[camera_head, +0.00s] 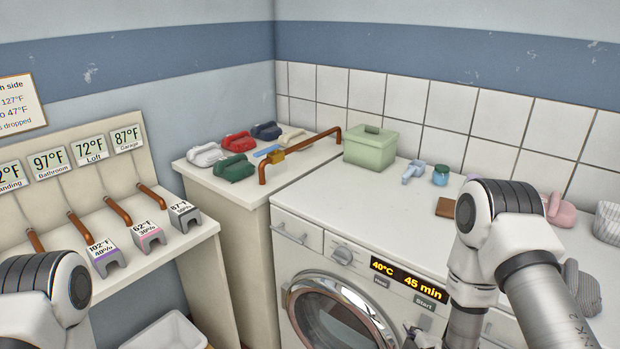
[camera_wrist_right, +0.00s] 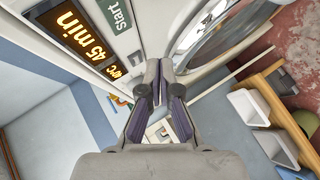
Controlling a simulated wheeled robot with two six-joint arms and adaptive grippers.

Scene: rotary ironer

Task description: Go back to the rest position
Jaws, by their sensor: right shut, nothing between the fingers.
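My right arm comes in at the lower right of the head view, in front of the washing machine (camera_head: 345,255). My right gripper (camera_head: 424,338) shows only in part at the bottom edge there, just in front of the machine's lower front. In the right wrist view the right gripper (camera_wrist_right: 159,72) is shut, its fingertips together and empty, close to the machine's display (camera_wrist_right: 72,32). A link of my left arm fills the lower left corner of the head view. My left gripper is out of view.
The worktop (camera_head: 335,190) holds a green lidded box (camera_head: 370,148), a blue jar (camera_head: 440,175) and a brown block (camera_head: 446,207). Coloured irons stand by a copper rail (camera_head: 300,155). At left, a sloped panel (camera_head: 80,185) bears temperature labels. A white bin (camera_head: 165,332) stands below.

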